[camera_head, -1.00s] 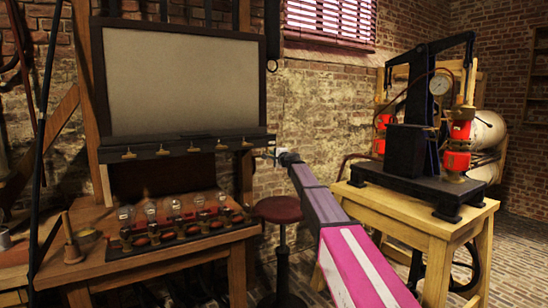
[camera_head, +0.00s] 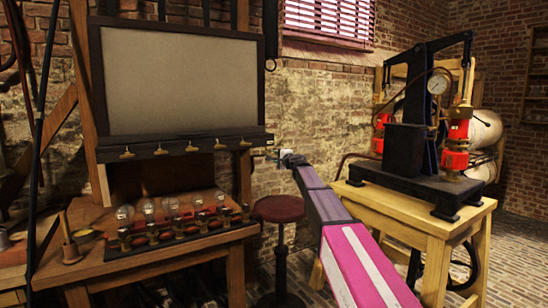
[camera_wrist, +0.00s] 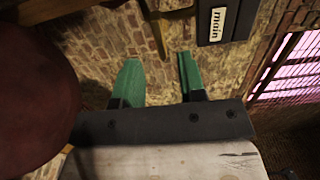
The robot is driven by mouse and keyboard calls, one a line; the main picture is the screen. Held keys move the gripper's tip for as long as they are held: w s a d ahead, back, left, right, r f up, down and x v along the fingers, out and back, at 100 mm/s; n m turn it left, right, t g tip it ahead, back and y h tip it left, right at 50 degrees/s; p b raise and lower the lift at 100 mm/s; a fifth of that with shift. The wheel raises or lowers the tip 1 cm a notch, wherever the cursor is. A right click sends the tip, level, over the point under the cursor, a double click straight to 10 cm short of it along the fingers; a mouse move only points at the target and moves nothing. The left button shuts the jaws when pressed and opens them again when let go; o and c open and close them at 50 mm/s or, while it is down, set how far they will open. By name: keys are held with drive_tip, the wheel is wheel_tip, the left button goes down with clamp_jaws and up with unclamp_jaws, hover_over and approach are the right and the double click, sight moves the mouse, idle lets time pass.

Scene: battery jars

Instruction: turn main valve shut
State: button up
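A row of several brass valve taps (camera_head: 191,146) hangs along the dark ledge under the grey board. A dark block with a white "main" label (camera_wrist: 218,22) is at the top of the wrist view. A brass lever (camera_wrist: 156,28) sits left of that label, beyond the fingertips and roughly in line with the gap between them. My gripper (camera_wrist: 159,62) has its two green fingers apart with nothing between them. In the head view my gripper (camera_head: 275,155) is small, right of the ledge's end and a little below it. Contact with the lever is not seen.
A round dark red stool seat (camera_head: 278,208) stands below my arm; it fills the left of the wrist view (camera_wrist: 35,90). A wooden bench (camera_head: 150,248) bears several glass bulbs. A wooden table (camera_head: 420,212) with a black machine stands right. Brick wall lies behind.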

drive_tip(key=v, duration=0.5)
drive_tip(key=shift+s+d, duration=0.2)
drive_tip(key=shift+s, duration=0.1)
